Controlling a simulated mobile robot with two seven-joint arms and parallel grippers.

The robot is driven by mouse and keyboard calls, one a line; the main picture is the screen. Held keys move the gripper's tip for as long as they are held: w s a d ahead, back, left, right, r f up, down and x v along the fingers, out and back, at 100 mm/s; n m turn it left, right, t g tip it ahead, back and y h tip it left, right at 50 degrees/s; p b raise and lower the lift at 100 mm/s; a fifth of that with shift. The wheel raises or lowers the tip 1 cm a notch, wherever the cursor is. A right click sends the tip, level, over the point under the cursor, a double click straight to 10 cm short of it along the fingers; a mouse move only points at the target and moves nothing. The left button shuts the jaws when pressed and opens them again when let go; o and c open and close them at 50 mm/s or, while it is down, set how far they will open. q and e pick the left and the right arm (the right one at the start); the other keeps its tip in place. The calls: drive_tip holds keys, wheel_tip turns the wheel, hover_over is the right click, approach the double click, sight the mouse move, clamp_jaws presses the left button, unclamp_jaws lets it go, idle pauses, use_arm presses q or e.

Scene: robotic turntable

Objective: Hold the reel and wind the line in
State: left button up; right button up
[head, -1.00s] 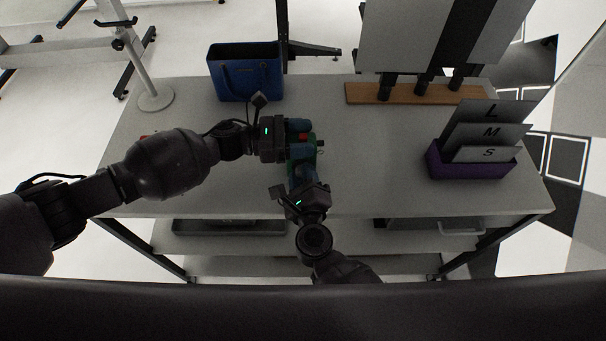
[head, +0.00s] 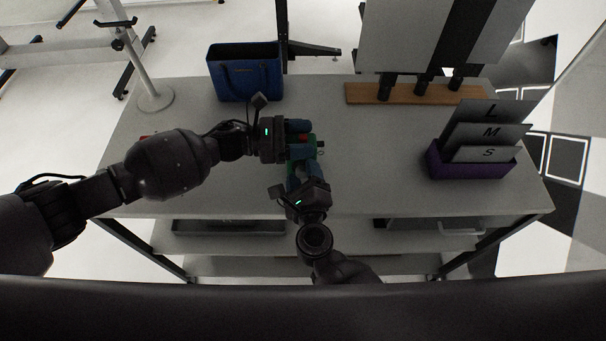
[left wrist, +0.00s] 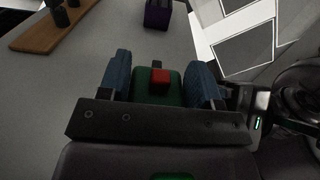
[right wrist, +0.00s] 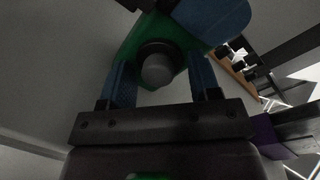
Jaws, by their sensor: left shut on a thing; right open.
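The reel has a green body (left wrist: 158,110) with a red block (left wrist: 159,79) on it, seen in the left wrist view. In the head view its green body (head: 312,153) shows between my grippers, mostly hidden. My left gripper (head: 304,132) is shut on the reel, with its blue fingers on either side of the green body. My right gripper (head: 301,170) is open on the near side of the reel. In the right wrist view a round grey knob (right wrist: 157,68) on the green body sits between its open fingers. I cannot make out any line.
A blue bag (head: 246,72) stands at the back left of the grey table (head: 370,170). A wooden board (head: 417,94) lies at the back. A purple box (head: 470,166) with lettered cards stands at the right. The table between reel and purple box is clear.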

drive_tip(key=s, duration=0.7)
drive_tip(key=shift+s+d+r, duration=0.2)
drive_tip(key=shift+s+d, duration=0.1)
drive_tip(key=shift+d, duration=0.15)
